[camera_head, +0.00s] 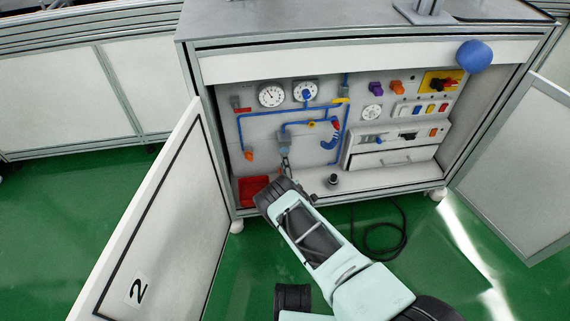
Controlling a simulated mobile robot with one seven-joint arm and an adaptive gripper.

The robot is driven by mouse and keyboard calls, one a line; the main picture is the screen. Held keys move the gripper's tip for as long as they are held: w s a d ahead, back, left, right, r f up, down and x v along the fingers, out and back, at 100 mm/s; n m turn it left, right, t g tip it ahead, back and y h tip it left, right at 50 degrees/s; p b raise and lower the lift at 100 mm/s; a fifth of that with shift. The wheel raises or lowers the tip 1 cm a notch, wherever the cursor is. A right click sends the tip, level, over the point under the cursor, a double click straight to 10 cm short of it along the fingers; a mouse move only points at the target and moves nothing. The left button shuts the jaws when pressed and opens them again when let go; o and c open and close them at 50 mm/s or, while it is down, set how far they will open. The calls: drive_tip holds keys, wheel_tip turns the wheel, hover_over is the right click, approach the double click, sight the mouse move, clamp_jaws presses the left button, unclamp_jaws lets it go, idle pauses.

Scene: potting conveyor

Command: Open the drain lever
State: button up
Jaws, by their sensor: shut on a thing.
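My gripper (286,166) reaches into the open cabinet from below, at the lower left of the panel. Its fingers are shut on a small part just under the grey-blue fitting (284,142) at the lower end of the blue pipe. This part is where the drain lever appears to be, but the fingers and my wrist hide most of it. How far the lever is turned cannot be told. A red tray (249,191) lies on the cabinet floor, left of and below my gripper.
The cabinet's left door (165,215), marked 2, and right door (520,170) stand open. The panel carries gauges (271,96), blue pipes and coloured knobs. A small black knob (333,180) stands right of my gripper. A black cable (385,238) lies on the green floor.

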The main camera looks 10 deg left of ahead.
drive_tip(key=shift+d+f, duration=0.1)
drive_tip(key=shift+d, duration=0.05)
drive_tip(key=o, duration=1.2)
drive_tip(key=shift+c, duration=0.2)
drive_tip(key=shift+s, duration=0.15)
drive_tip(key=v, duration=1.1)
drive_tip(key=shift+s, duration=0.35)
drive_tip(key=shift+d, duration=0.1)
